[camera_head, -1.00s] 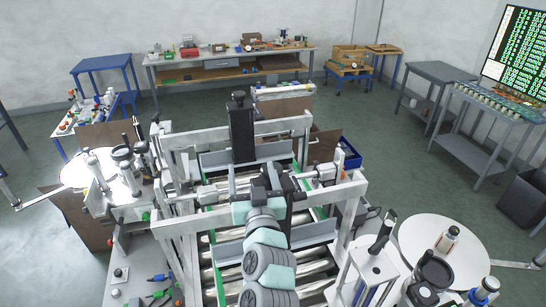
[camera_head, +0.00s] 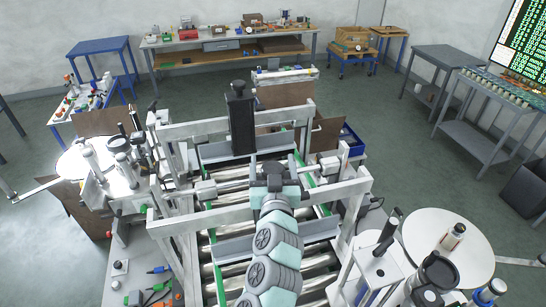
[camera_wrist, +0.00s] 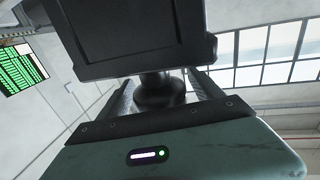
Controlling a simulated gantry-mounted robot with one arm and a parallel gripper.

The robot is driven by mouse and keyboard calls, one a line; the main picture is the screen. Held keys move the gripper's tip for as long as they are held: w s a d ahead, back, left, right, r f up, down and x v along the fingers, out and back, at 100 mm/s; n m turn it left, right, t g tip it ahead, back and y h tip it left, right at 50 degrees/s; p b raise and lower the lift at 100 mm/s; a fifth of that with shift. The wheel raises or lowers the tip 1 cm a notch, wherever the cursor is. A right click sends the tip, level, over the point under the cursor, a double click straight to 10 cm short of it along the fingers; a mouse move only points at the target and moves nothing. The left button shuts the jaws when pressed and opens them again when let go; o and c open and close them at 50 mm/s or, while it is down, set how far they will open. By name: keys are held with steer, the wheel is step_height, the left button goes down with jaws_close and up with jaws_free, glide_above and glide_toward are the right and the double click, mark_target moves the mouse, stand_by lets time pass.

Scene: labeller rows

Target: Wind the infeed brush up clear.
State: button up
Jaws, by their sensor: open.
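A tall black upright unit (camera_head: 241,120) with a knob on top stands on the far frame beam over the rollers; I cannot tell if it carries the infeed brush. I cannot pick out the brush's bristles. My arm ends over the near part of the rollers, and my gripper's fingers are mostly hidden there. In the wrist view my gripper (camera_wrist: 163,88) is open, one dark finger on each side of a dark round knob (camera_wrist: 158,97). The knob hangs on a short stem below a dark boxy housing (camera_wrist: 130,32). I cannot tell whether the fingers touch it.
Pale frame beams (camera_head: 190,223) cross the shiny rollers (camera_head: 225,254) close around my arm. A white round turntable (camera_head: 433,232) stands at right, another (camera_head: 75,165) at left.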

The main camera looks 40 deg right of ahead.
steer(key=shift+w+d, duration=0.1)
steer(key=c, duration=1.3)
steer(key=shift+f, duration=0.1)
steer(key=shift+c, duration=0.2)
steer(key=shift+f+b, duration=0.1)
steer(key=shift+b, duration=0.5)
